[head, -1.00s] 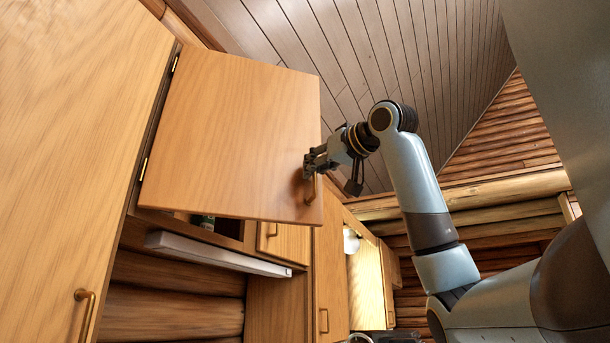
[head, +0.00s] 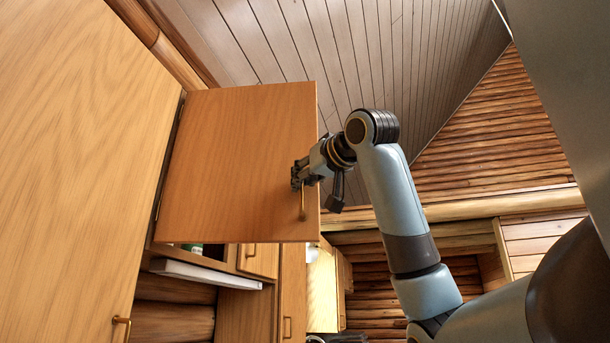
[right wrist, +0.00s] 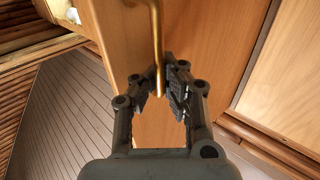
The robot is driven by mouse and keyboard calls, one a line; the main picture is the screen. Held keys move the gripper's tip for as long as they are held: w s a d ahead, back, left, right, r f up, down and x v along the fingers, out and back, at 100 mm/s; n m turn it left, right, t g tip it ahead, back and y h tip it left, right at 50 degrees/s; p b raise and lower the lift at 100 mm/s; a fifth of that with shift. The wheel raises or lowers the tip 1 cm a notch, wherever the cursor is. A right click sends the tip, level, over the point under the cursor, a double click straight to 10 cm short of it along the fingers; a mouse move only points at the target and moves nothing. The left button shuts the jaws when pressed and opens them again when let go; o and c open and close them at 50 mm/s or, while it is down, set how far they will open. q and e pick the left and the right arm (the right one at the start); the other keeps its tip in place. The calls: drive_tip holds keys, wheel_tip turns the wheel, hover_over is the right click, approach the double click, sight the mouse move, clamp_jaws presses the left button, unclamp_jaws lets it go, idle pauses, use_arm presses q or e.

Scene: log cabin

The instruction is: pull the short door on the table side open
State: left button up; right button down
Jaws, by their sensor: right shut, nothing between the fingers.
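The short wooden door (head: 235,160) is an upper cabinet door, hinged along its left edge in the head view and standing ajar. A sliver of the cabinet's inside shows under its lower edge. Its brass bar handle (head: 303,203) is near the lower right corner; it also shows in the right wrist view (right wrist: 155,35). My right gripper (head: 298,178) is at this handle, and in the wrist view its fingertips (right wrist: 164,85) are close together by the handle's end. It is shut with no grip on the handle. My left gripper is out of view.
A tall wooden door (head: 75,150) with a brass handle (head: 121,322) fills the left of the head view. A white slab-like fixture (head: 205,273) runs under the cabinet. More cabinet fronts stand beyond it.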

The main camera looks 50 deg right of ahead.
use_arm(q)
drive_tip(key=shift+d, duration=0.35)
use_arm(e)
drive_tip(key=shift+f, duration=0.1)
drive_tip(key=shift+w+d, duration=0.1)
drive_tip(key=c, duration=2.1)
unclamp_jaws()
drive_tip(key=o, duration=0.7)
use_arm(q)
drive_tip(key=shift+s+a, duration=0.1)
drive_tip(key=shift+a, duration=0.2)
use_arm(e)
drive_tip(key=v, duration=1.2)
